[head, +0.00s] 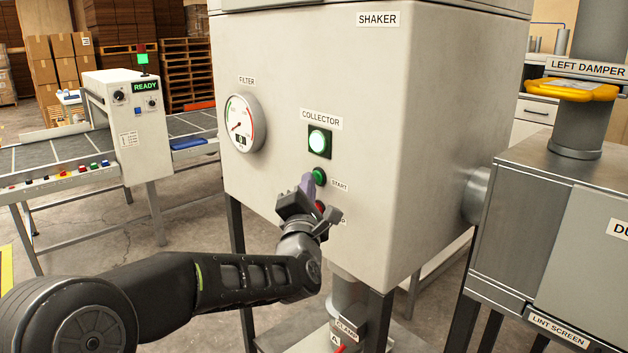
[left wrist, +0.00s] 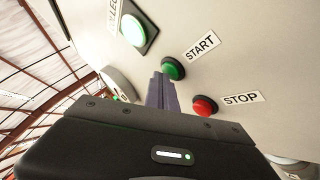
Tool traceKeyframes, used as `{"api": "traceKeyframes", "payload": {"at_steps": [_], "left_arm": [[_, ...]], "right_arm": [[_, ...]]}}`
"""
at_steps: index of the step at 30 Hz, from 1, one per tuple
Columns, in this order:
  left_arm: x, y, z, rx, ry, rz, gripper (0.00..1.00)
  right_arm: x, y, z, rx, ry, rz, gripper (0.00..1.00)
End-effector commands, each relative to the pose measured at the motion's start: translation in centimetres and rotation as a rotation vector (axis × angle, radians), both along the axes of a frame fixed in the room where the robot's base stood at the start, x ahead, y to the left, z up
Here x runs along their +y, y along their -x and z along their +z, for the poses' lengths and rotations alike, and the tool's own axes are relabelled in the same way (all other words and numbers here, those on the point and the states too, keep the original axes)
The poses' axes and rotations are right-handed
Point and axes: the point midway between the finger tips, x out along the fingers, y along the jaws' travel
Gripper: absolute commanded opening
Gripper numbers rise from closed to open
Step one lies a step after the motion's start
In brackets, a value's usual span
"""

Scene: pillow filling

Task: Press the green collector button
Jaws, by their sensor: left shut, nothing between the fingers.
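The green START button (head: 319,176) sits on the front of the shaker cabinet, below the square COLLECTOR lamp (head: 319,141), which glows pale green-white. My left gripper (head: 307,184) is shut and empty, its fingertips just left of the green button in the head view. In the left wrist view the closed fingers (left wrist: 162,90) point at the panel beside the green button (left wrist: 173,69). I cannot tell whether they touch the panel. The red STOP button (left wrist: 205,106) is below the green one; in the head view my gripper partly covers it. My right gripper is not in view.
The large SHAKER cabinet (head: 400,110) fills the middle. A FILTER gauge (head: 244,123) is left of the lamp. A metal box with a yellow damper handle (head: 570,89) stands at right. A conveyor with a READY unit (head: 126,125) is at left, with open floor between.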

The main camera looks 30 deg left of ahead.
Motion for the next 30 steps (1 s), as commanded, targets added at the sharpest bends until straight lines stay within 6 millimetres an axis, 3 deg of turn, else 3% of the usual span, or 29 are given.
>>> {"api": "traceKeyframes", "payload": {"at_steps": [30], "left_arm": [[0.4,1.8,0.0,0.0,0.001,-0.002,0.0]], "right_arm": [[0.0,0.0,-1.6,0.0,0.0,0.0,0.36]]}}
